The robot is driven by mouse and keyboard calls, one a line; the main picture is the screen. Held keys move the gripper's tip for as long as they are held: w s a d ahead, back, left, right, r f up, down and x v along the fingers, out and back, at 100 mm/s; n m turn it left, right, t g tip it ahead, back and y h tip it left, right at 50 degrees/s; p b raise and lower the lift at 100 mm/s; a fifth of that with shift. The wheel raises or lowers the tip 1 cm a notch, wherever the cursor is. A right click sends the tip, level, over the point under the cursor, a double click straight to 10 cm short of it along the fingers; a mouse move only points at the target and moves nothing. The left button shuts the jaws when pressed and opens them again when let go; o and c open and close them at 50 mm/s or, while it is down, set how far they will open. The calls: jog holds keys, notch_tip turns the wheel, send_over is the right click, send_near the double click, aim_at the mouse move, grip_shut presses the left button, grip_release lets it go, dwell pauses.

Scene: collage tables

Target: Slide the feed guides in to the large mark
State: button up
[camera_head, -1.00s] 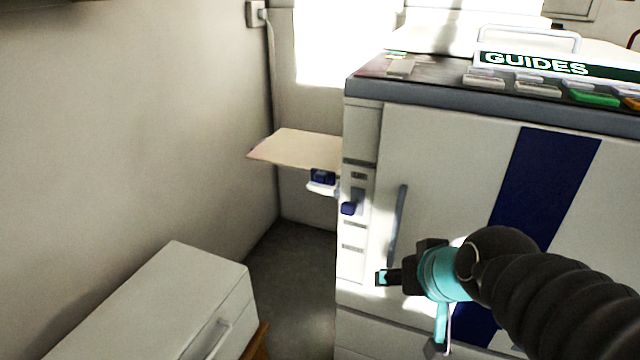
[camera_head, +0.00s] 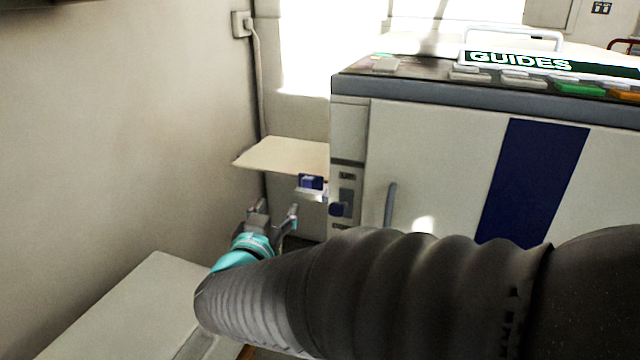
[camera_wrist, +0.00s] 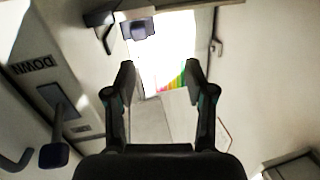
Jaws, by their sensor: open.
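A cream feed tray (camera_head: 280,156) sticks out from the left side of a pale machine (camera_head: 430,150) whose top sign reads "GUIDES". A dark blue block (camera_head: 311,182) on a white piece sits under the tray's right front edge. A similar block (camera_wrist: 138,29) shows at the top of the wrist view. I cannot tell whether it belongs to the feed guides, and no large mark is readable. My gripper (camera_head: 276,207) is open and empty, below and left of the blue block in the picture. In the wrist view its fingers (camera_wrist: 158,72) are apart with nothing between them.
The wrist view shows a blue-ended lever (camera_wrist: 54,155) and an upside-down "DOWN" label (camera_wrist: 47,68). A pale cabinet (camera_head: 130,300) stands lower left. The wall (camera_head: 120,130) bounds the left.

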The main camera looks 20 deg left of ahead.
aim_at(307, 183)
jog(key=w+h, duration=0.1)
jog(key=w, duration=0.3)
jog(key=w+d+h, duration=0.1)
jog(key=w, duration=0.3)
jog(key=w+d+m+h+b, duration=0.1)
jog(key=w, duration=0.3)
jog(key=shift+f+t, duration=0.3)
jog(key=shift+t, duration=0.1)
grip_shut()
